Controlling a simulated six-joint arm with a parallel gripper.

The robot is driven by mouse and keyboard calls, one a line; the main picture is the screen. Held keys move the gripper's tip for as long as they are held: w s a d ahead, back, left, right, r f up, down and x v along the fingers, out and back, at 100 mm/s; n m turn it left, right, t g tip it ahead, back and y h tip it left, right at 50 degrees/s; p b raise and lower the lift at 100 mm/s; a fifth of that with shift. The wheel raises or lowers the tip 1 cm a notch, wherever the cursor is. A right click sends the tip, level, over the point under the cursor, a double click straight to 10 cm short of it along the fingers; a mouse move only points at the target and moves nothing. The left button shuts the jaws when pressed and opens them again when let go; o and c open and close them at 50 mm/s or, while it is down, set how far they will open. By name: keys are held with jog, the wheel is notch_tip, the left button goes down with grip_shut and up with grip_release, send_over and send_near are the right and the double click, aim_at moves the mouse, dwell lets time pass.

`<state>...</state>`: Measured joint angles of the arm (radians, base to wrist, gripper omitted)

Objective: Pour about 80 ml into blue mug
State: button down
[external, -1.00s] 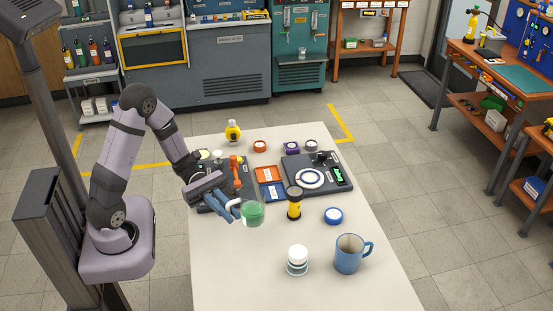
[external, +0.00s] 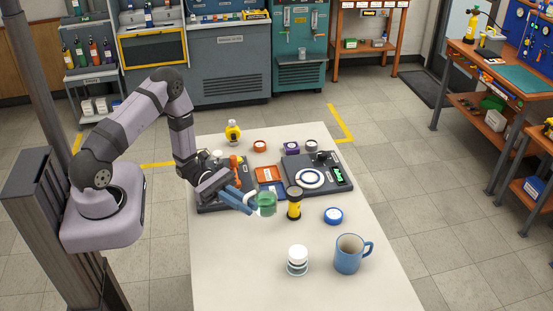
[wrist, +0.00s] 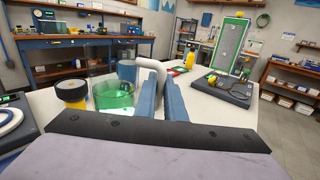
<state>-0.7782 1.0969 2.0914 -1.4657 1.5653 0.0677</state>
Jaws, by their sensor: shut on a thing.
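The blue mug (external: 348,256) stands upright at the front right of the table, its handle to the right. A blue shape behind the glass in the wrist view (wrist: 127,70) looks like it. A clear glass vessel with green liquid (external: 267,204) is at my gripper (external: 250,203), beside the yellow-and-black container; it also shows in the wrist view (wrist: 113,94). My gripper is shut on its pale curved handle (wrist: 153,67), which passes between the fingers. The vessel looks about upright and the liquid level. Its height over the table is hard to tell.
The yellow-and-black container (external: 294,204) stands just right of the vessel. A blue-rimmed disc (external: 333,216) and a white-lidded jar (external: 297,260) are nearer the mug. Dark devices (external: 320,174) lie behind. The table's front left is clear.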

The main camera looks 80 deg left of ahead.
jog(key=w+d+r+m+g+h+b, duration=0.2)
jog(key=w+d+r+m+g+b, duration=0.15)
jog(key=w+b, duration=0.6)
jog(key=w+d+f+n+t+y+b, duration=0.7)
jog(key=n+t+y+b, duration=0.1)
jog(key=b, duration=4)
jog(key=shift+n+t+y, duration=0.35)
jog(key=shift+n+y, duration=0.25)
jog(key=shift+n, duration=0.15)
